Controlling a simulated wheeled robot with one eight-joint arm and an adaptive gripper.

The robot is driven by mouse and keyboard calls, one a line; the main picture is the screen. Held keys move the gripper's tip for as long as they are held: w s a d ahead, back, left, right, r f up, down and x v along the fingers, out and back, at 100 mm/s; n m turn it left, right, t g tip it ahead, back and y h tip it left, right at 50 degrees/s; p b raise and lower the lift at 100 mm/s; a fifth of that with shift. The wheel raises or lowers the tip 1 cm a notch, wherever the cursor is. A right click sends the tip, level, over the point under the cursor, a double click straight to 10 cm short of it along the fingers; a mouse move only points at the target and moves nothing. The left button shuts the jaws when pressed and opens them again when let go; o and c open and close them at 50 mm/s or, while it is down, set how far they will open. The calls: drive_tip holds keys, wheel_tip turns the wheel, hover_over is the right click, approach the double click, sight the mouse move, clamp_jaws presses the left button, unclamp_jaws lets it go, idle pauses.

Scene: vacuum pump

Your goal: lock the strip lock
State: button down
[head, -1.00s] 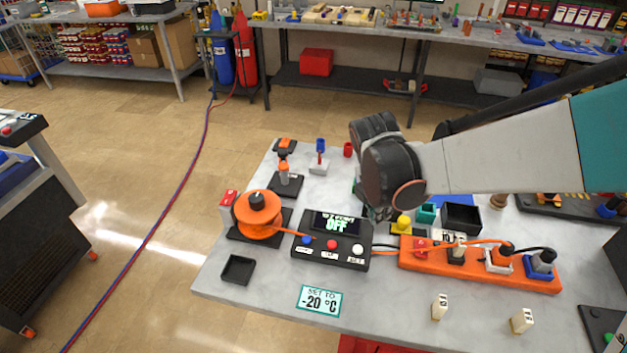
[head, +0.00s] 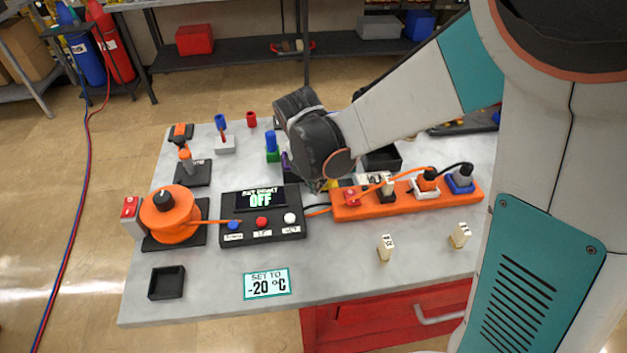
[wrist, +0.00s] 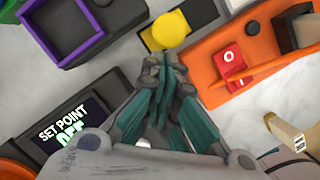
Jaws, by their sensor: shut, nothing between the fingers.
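The orange power strip (head: 345,213) lies on the grey table and holds several plugs. A red rocker switch (wrist: 229,57) sits at its left end, and it also shows in the head view (head: 351,197). My gripper (wrist: 170,62) is shut and empty. In the wrist view its fingertips appear just below the yellow knob; contact is unclear. In the head view my wrist hides most of the fingers.
A black controller (head: 263,230) reading OFF stands left of the strip. A purple-rimmed tray (wrist: 103,40) is beyond it. Two cream blocks (head: 385,247) (head: 460,235) stand in front of the strip. An orange reel (head: 168,220) is farther left.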

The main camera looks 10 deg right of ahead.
sight(335, 189)
drive_tip(key=shift+d, duration=2.3)
